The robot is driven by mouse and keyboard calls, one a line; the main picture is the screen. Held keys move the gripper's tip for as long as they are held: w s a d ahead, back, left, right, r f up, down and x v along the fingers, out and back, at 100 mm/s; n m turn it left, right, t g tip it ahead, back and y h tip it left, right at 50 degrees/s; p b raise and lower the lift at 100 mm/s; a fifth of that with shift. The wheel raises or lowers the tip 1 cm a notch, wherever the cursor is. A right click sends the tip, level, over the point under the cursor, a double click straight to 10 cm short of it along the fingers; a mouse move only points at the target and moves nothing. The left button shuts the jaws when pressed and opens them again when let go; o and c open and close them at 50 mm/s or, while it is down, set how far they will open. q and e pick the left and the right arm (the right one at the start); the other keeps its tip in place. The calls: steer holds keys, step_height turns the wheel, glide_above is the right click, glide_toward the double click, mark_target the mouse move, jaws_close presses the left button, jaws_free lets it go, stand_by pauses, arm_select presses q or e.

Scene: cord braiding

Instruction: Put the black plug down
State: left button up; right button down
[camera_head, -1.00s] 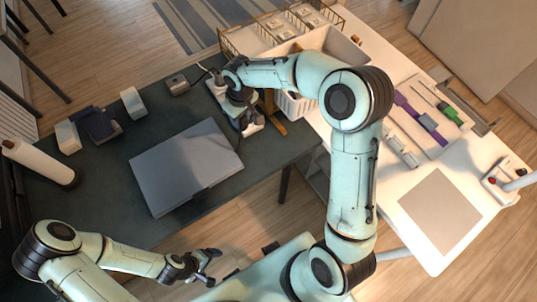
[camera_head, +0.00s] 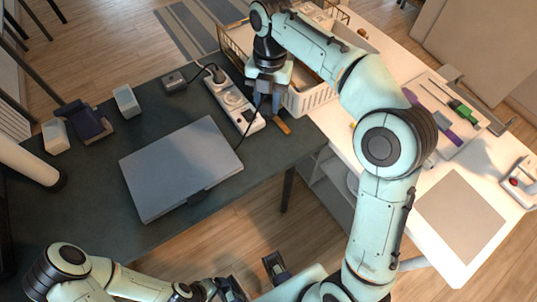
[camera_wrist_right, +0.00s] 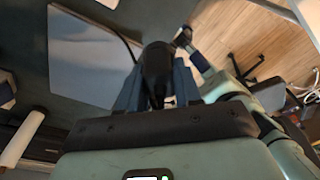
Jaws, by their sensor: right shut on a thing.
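My right gripper (camera_head: 270,100) is shut on the black plug, which shows dark and upright between the fingers in the right wrist view (camera_wrist_right: 155,75). In the head view the fingers mostly hide the plug. A thin black cord (camera_head: 247,131) runs from the gripper down to the grey laptop (camera_head: 180,165). The gripper is above the table's right edge, just right of the white power strip (camera_head: 232,97). Another dark plug sits in the strip's far end. My left gripper (camera_head: 230,289) is low at the bottom edge, away from the table; its opening is unclear.
A white basket (camera_head: 310,98) stands close to the right of my right gripper. An orange-brown strip (camera_head: 283,126) lies just below it.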

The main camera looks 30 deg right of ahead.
steer(key=shift+s+n, duration=0.1)
steer(key=shift+n, duration=0.2)
steer(key=shift+f+b, duration=2.05)
steer(key=shift+f, duration=7.8)
steer(key=shift+f, duration=0.2)
steer(key=c, duration=0.8)
jaws_free()
steer(key=shift+r, duration=0.2)
steer(key=r, duration=0.4)
steer(key=r+p, duration=0.1)
steer(key=r, duration=0.3)
steer(key=w+d+r+p, duration=0.1)
steer(key=r, duration=0.3)
